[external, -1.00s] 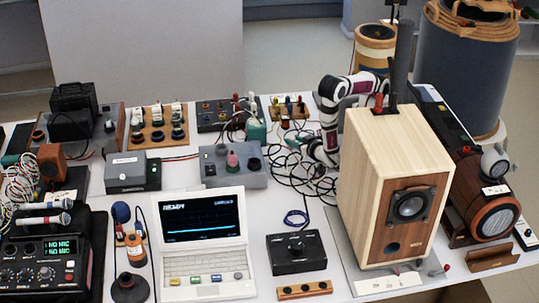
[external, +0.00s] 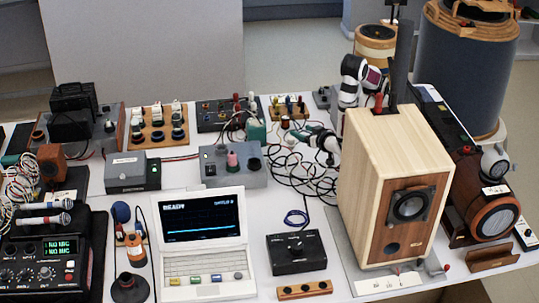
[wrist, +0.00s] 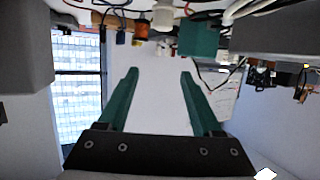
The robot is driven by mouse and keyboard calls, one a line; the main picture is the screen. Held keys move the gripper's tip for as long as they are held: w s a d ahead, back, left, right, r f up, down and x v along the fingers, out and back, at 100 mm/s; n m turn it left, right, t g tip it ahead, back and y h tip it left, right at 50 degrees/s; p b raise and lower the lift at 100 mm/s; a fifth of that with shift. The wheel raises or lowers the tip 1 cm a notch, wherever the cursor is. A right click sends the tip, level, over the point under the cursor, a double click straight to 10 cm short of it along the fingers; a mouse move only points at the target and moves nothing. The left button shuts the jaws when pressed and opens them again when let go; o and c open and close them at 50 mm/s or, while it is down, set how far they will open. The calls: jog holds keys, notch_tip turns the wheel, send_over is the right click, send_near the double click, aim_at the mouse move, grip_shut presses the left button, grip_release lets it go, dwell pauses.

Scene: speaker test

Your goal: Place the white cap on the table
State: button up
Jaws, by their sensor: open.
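My gripper (external: 298,134) is held sideways over the back middle of the table, left of the tall speaker, its fingers towards the left. In the wrist view my gripper (wrist: 158,73) has two green fingers spread wide, with only pale surface between them. A small white rounded piece (wrist: 162,15) shows at the top of the wrist view, beyond the fingertips and apart from them. I cannot tell for sure that it is the white cap. No white cap can be picked out with certainty in the external view.
A green block (external: 256,131) stands left of my gripper and shows in the wrist view (wrist: 200,38). Looped black cables (external: 298,178) lie below. A grey box with knobs (external: 232,167) is to the left, the wooden speaker (external: 365,165) to the right. A laptop (external: 200,240) stands in front.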

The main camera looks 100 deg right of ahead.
jog(key=w+a+t+y, duration=0.1)
jog(key=w+a+y, duration=0.5)
jog(key=w+y, duration=0.2)
jog(key=a+r+n+y, duration=0.4)
jog(key=a+r+y, duration=0.4)
jog(key=r+y, duration=0.1)
jog(key=s+d+r+n+g+h, duration=0.1)
jog(key=s+d, duration=0.4)
jog(key=s, duration=0.5)
jog(key=s+d+r+n+g, duration=0.2)
jog(key=s+d+g, duration=0.4)
jog(key=s, duration=0.4)
jog(key=shift+s+d+r+n+h, duration=0.15)
jog(key=shift+s+r+n+h, duration=0.1)
jog(key=shift+n+h, duration=0.15)
